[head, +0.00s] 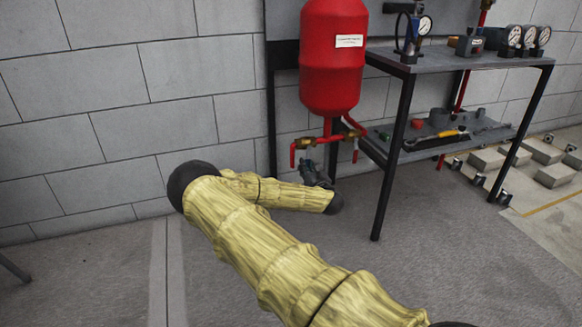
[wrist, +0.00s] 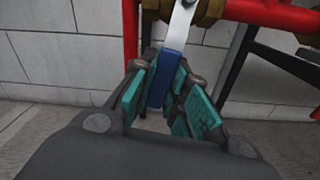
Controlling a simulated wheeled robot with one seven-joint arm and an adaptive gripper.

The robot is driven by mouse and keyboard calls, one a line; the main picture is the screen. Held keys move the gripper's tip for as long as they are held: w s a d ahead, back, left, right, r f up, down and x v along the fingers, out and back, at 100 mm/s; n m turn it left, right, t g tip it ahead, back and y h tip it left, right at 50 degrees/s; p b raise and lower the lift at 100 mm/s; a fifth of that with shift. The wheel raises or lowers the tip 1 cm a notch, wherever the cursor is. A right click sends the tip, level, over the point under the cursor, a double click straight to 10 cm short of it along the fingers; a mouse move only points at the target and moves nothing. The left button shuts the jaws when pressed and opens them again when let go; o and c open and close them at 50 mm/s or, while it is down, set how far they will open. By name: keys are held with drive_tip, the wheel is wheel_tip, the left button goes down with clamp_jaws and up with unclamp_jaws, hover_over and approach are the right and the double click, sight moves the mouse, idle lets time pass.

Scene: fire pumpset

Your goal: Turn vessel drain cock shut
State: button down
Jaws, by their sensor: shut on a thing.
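The red vessel (head: 333,60) hangs by the wall in the head view, with red pipes and brass fittings below it. In the wrist view, a lever with a silver shank (wrist: 181,22) and a blue grip (wrist: 163,80) hangs down, slightly tilted, beside a brass valve body (wrist: 208,10). My gripper (wrist: 168,88) is shut on the blue grip, with teal pads on both sides of it. In the head view my gripper (head: 315,172) is small and dark below the brass fittings (head: 305,142); the lever is not clear there.
A dark bench (head: 460,60) with gauges on top and tools on its lower shelf stands to the right. A red pipe (wrist: 131,30) runs down left of the lever, and another red pipe (wrist: 270,15) crosses at upper right. Grey blocks (head: 556,175) lie at far right.

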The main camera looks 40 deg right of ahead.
drive_tip(key=shift+s+d+f+n, duration=0.15)
drive_tip(key=shift+d+n, duration=0.2)
drive_tip(key=shift+n, duration=0.2)
drive_tip(key=shift+s+d+f+n, duration=0.15)
drive_tip(key=shift+d+n, duration=0.15)
drive_tip(key=shift+n, duration=0.25)
drive_tip(key=shift+d+r, duration=0.1)
drive_tip(key=shift+r, duration=0.05)
drive_tip(key=c, duration=1.4)
unclamp_jaws()
drive_tip(key=shift+s, duration=0.1)
drive_tip(key=v, duration=1.2)
